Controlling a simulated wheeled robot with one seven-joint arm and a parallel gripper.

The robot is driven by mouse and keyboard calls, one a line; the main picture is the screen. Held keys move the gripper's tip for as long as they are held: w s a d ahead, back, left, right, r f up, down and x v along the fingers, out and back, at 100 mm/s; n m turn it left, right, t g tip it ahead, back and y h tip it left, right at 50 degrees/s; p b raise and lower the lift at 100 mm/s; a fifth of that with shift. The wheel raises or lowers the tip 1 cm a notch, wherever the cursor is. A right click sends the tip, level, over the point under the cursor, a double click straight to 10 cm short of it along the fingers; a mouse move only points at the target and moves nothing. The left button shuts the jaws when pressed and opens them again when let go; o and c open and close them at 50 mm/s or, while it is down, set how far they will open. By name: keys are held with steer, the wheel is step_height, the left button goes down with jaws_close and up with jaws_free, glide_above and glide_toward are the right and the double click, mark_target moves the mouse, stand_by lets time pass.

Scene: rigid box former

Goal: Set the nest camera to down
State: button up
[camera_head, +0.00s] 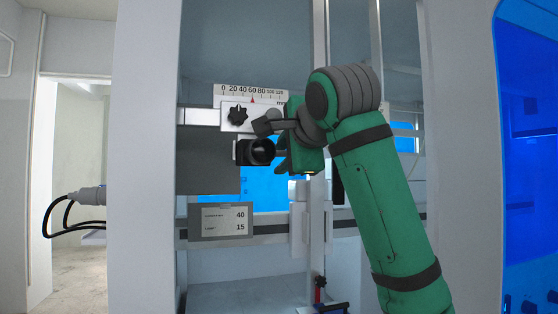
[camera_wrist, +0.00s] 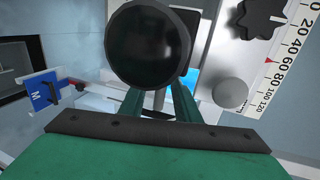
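The nest camera (camera_head: 258,152) is a black housing with a round lens, hanging below a white bracket plate. Its lens faces out toward me, and in the wrist view the lens (camera_wrist: 150,45) fills the upper middle. My gripper (camera_head: 279,150) is just right of the camera in the head view, coming in from the right. In the wrist view its two green fingers stand apart, with a thin grey post behind the gap. The fingertips are partly hidden by the lens, so I cannot tell whether they touch the camera.
A scale (camera_head: 250,93) with a red pointer near 60 sits above the bracket, with a black star knob (camera_head: 237,115). A round grey knob (camera_wrist: 230,92) is close to my fingers. A label plate (camera_head: 220,221) reading 40 and 15 is on the lower rail. White posts flank the opening.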

steer(key=shift+x, duration=0.9)
jaws_close()
steer(key=shift+a, duration=0.1)
